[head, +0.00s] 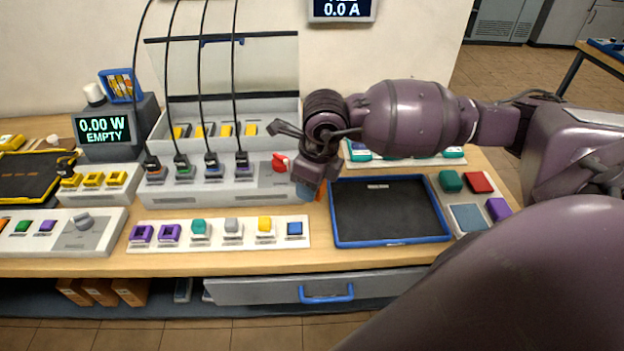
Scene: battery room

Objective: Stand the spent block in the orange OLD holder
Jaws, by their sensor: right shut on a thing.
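My right gripper (308,181) points down over the bench, between the grey charger panel and the black tray. It is shut on a block (305,193), of which only a small blue-grey part shows below the fingers. A sliver of orange (319,195) shows just right of the fingertips. It may be the orange OLD holder, but the gripper hides most of it and no label can be read. I cannot tell whether the block is inside a holder or above it. My left gripper is not in view.
A blue-rimmed black tray (388,240) lies right of the gripper. A white strip (216,245) with several coloured blocks lies at the front. The grey panel (215,190) has cabled plugs and a red knob (281,162). A display (106,131) reads EMPTY.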

